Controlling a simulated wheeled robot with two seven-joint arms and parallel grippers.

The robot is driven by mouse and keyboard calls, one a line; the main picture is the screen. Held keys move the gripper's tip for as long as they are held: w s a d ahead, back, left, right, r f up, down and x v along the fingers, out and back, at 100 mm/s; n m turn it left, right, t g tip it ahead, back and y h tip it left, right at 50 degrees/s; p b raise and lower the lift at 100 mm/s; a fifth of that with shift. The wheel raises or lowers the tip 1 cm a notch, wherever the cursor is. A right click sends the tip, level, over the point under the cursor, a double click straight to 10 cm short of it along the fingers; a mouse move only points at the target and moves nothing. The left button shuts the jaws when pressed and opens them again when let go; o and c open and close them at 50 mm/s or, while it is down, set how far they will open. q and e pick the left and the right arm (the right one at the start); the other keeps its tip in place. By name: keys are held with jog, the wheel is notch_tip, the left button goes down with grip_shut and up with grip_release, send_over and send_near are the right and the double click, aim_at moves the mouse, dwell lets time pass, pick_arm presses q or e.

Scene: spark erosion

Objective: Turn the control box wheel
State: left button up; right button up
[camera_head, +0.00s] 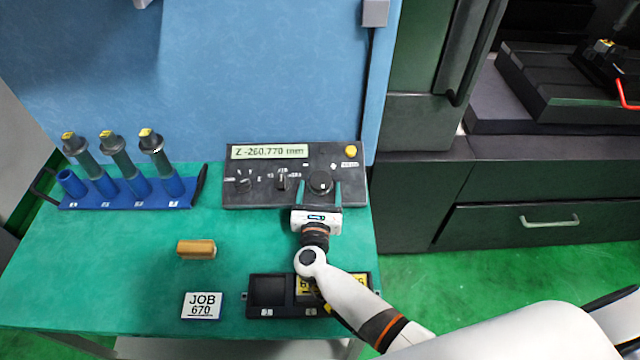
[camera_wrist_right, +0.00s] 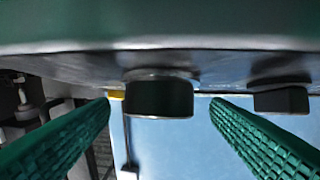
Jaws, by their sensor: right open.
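The dark control box (camera_head: 262,190) stands at the back of the green table, its display reading Z -260.770 mm. Its round black wheel (camera_head: 320,181) is on the right part of the panel. My right gripper (camera_head: 319,186) is open at the box, with its green fingers pointing at the wheel. In the right wrist view, the wheel (camera_wrist_right: 159,97) shows between the two open fingers (camera_wrist_right: 160,108), apart from both. A second dark knob (camera_wrist_right: 281,98) shows beyond the right finger. My left gripper is not in view.
A blue rack (camera_head: 125,203) with several tool holders stands at the left. A tan block (camera_head: 196,249), a JOB 670 card (camera_head: 202,305) and a black tray (camera_head: 267,281) with yellow-labelled pieces lie nearer. My right arm passes over the tray. The table (camera_head: 130,265) is clear at front left.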

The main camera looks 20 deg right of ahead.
jog(key=shift+w+d, duration=0.2)
jog(key=shift+w, duration=0.35)
jog(key=c, duration=1)
jog(key=shift+o, duration=0.2)
jog(key=shift+s+d+n+y, duration=0.1)
jog(key=shift+n+y, duration=0.3)
jog(key=shift+y, duration=0.1)
